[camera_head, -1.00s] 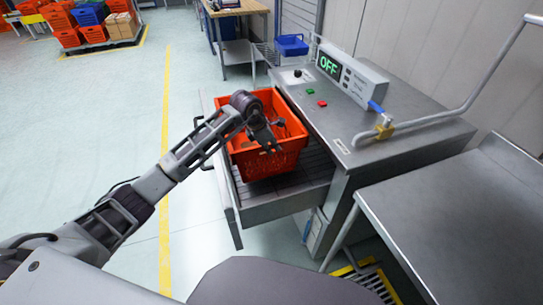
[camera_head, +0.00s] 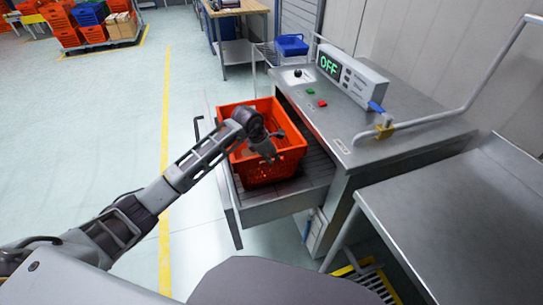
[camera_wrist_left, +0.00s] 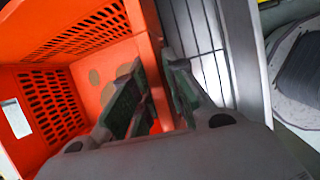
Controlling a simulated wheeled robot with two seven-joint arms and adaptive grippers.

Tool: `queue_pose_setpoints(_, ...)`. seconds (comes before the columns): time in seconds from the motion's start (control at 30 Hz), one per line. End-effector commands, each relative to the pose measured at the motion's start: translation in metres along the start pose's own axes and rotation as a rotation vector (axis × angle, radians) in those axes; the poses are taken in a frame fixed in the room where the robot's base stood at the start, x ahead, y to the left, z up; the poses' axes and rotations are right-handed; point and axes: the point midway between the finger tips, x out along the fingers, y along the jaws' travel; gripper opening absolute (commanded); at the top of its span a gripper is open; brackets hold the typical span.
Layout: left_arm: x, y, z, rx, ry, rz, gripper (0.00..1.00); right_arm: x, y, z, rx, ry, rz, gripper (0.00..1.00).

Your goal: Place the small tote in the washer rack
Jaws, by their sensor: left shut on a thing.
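The small orange tote (camera_head: 265,171) is upright in the pulled-out washer rack (camera_head: 312,187), a grey drawer with slatted bars. I cannot tell whether its bottom rests fully on the bars. My left gripper (camera_head: 267,154) reaches over the tote and is shut on its near wall. In the left wrist view, the fingers (camera_wrist_left: 158,92) lie on either side of the orange tote wall (camera_wrist_left: 147,30), with the rack bars (camera_wrist_left: 195,25) beyond it. My right gripper is not in view.
The steel washer (camera_head: 345,150) stands right of the rack, with a control box (camera_head: 350,80) reading OFF and a bent metal handle (camera_head: 460,105). A grey table (camera_head: 460,210) is at the right. A blue bin (camera_head: 291,45) sits behind.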

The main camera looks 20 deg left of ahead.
Motion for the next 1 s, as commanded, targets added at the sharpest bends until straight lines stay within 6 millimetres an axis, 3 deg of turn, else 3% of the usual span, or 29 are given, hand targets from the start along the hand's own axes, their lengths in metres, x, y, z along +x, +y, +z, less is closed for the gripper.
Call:
queue_pose_setpoints(0.27, 0.0001, 0.0014, 0.0013, 0.002, -0.006, 0.006, 0.00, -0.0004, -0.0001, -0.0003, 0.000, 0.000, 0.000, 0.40)
queue_pose_setpoints(0.3, 0.0022, -0.0003, -0.0005, 0.000, -0.001, 0.000, 0.16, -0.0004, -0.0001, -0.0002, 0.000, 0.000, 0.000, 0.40)
queue_pose_setpoints(0.47, 0.0021, -0.0003, -0.0004, 0.000, -0.002, 0.001, 0.36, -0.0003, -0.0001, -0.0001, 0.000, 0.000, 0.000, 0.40)
queue_pose_setpoints(1.0, -0.0057, 0.0003, -0.0006, 0.001, -0.001, 0.002, 0.36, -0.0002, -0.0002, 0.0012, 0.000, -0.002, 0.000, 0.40)
